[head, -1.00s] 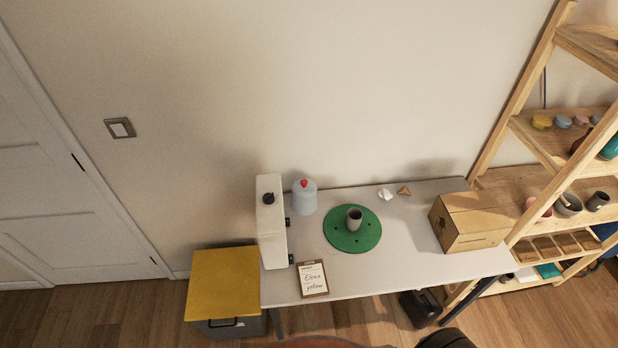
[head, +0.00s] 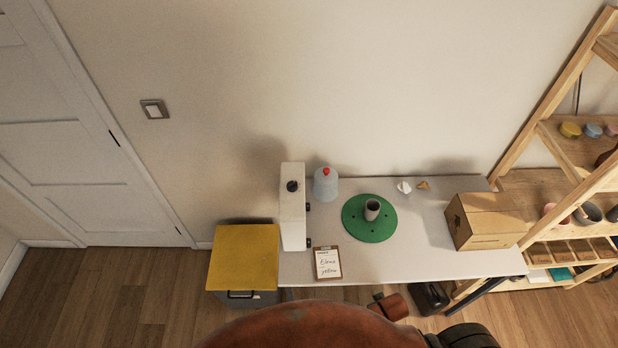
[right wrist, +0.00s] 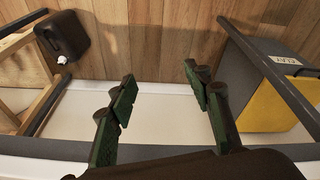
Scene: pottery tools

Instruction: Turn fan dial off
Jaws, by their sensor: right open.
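A black dial (head: 292,186) sits on top of a tall, narrow white unit (head: 292,228), likely the fan, at the left end of the table (head: 420,255). The dial's setting is too small to read. In the right wrist view, my right gripper (right wrist: 158,80) has its green-padded fingers wide apart with nothing between them. Orange and black parts of my own body rise at the bottom of the head view. My left gripper is not in view.
A pale blue jar with a red knob (head: 326,184) stands close right of the white unit. A green disc (head: 370,230) bears a grey cup (head: 372,210). A clipboard (head: 327,264) lies at the front edge.

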